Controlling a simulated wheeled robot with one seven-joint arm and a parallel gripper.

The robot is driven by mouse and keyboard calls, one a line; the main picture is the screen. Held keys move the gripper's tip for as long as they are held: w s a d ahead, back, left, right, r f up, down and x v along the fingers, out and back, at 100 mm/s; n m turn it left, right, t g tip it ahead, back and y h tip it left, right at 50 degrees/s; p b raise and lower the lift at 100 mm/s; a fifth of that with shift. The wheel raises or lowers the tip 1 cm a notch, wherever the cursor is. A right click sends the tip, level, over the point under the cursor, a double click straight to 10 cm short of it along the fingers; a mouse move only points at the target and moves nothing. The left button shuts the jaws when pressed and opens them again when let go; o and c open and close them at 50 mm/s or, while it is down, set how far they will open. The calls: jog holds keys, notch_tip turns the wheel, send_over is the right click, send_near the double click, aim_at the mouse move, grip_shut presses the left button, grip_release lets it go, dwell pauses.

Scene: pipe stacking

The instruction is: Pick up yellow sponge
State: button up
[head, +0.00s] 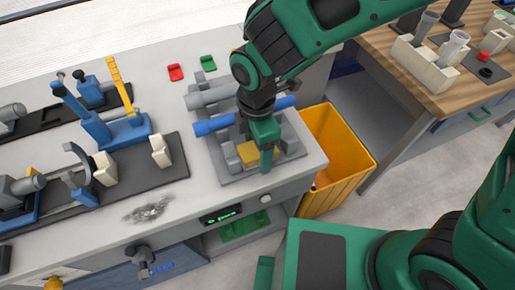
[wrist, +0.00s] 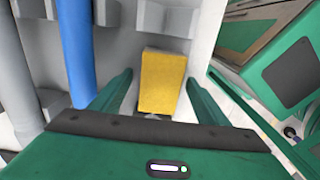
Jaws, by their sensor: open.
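The yellow sponge (wrist: 162,82) is a small yellow block lying on the grey pipe rack (head: 228,171) near the bench's front edge. In the wrist view it sits between and beyond my two green fingers. My gripper (wrist: 158,92) is open, with one finger on either side of the sponge and a gap on each side. In the head view my gripper (head: 265,160) is above the rack and hides part of the sponge (head: 257,153). I cannot tell the exact height of the fingertips above it.
A blue pipe (head: 215,125) and a grey pipe (head: 210,97) lie on the rack's supports beside my gripper. A yellow-orange bin (head: 340,150) stands right of the bench. Blue tools on a dark mat (head: 165,170) are left. A wooden table (head: 470,90) is at the right.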

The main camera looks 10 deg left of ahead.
jog(key=c, duration=1.2)
jog(key=shift+r, duration=0.1)
notch_tip(320, 180, up, 10)
jog(key=shift+f, duration=0.1)
jog(key=shift+o, duration=0.9)
